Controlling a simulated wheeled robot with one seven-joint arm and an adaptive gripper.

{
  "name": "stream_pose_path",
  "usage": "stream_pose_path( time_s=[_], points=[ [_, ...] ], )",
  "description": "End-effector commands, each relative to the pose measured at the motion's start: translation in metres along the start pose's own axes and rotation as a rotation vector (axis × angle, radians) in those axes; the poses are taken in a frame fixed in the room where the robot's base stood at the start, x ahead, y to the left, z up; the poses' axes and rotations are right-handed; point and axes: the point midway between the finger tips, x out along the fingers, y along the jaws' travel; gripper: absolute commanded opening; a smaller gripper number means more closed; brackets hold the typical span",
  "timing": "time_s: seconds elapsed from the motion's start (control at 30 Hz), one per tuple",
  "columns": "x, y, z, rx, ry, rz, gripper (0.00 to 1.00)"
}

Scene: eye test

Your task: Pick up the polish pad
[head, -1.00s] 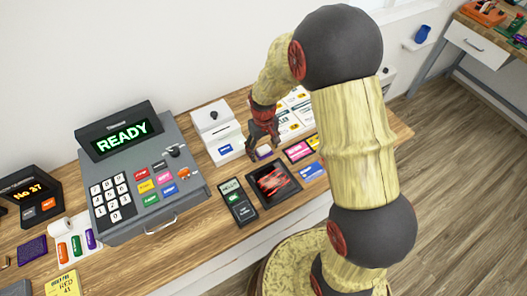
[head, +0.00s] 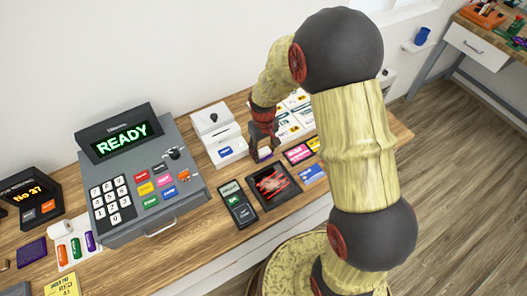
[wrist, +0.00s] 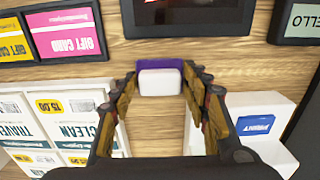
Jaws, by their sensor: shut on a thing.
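The polish pad is a small block with a white face and a purple back. In the wrist view the polish pad (wrist: 160,82) sits between the fingertips of my gripper (wrist: 162,78), which is shut on it from both sides. In the head view my gripper (head: 264,147) points down at the counter, and only a small purple and white bit of the pad (head: 265,154) shows below the fingers. I cannot tell whether the pad still touches the wood.
A white box with a black knob (head: 216,132) stands to the left. Gift cards (head: 298,153) lie to the right, with white printed packs (wrist: 70,120) nearby. The register (head: 140,175) is further left.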

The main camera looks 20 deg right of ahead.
Motion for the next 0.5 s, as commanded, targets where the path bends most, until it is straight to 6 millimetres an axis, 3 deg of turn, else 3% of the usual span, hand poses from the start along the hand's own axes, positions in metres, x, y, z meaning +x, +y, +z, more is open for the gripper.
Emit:
stream_pose_path(
  time_s=[0.27, 0.5],
  points=[
    [-0.031, 0.0, -0.002, 0.0, 0.005, 0.001, 0.29],
    [-0.072, -0.017, 0.029, -0.002, 0.004, 0.001, 0.29]
  ],
)
